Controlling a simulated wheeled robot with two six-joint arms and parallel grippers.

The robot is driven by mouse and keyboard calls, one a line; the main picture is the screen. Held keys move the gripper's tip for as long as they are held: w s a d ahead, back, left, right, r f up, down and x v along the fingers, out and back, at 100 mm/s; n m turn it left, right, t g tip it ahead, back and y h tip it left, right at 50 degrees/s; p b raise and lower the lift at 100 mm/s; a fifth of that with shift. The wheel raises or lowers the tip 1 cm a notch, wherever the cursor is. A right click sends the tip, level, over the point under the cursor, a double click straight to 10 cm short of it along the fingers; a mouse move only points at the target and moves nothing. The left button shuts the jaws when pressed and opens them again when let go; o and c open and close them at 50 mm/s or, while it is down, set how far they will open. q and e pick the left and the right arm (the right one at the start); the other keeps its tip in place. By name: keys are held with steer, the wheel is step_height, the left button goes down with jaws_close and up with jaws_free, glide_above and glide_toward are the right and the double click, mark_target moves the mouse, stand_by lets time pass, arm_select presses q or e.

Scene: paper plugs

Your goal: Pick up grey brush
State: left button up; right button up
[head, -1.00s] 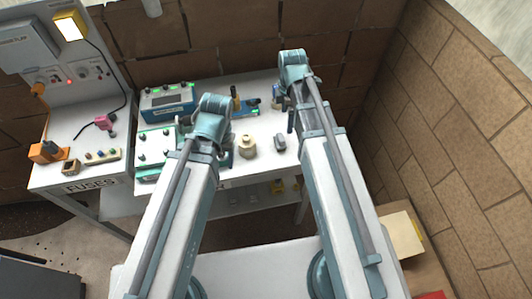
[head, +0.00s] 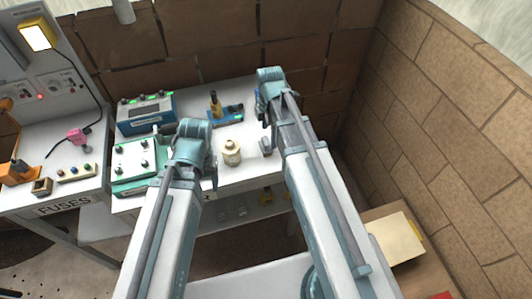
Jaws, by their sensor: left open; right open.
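A small grey block-like object (head: 265,146), which looks like the grey brush, lies on the white table (head: 235,180) near its right end. My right gripper (head: 267,117) is just behind it in the head view, mostly covered by its own arm. It is open and apart from the grey object. My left gripper (head: 212,167) is open, left of the cream bottle, and its fingers are largely hidden by the arm. Neither gripper holds anything that I can see.
A cream bottle (head: 232,153) stands left of the grey object. A blue meter box (head: 146,113), a green-trimmed control panel (head: 134,160) and a blue tool with a dark upright handle (head: 225,113) are further left. A brick wall (head: 450,130) bounds the right side.

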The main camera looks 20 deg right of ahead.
mark_target(266, 141)
arm_select(q)
steer(key=shift+f, duration=0.65)
arm_select(e)
steer(key=shift+f, duration=0.6)
steer(key=f+b, duration=0.1)
steer(key=b, duration=0.1)
steer(key=f+b, duration=0.1)
steer(key=f, duration=0.1)
steer(key=a+f+b, duration=0.1)
steer(key=f+b, duration=0.1)
steer(key=shift+w+f+b, duration=0.2)
steer(key=shift+w+b, duration=0.05)
steer(key=shift+b, duration=0.1)
arm_select(q)
step_height(266, 141, down, 5)
steer(key=shift+f, duration=0.1)
arm_select(e)
steer(key=shift+r, duration=0.1)
steer(key=c, duration=1.3)
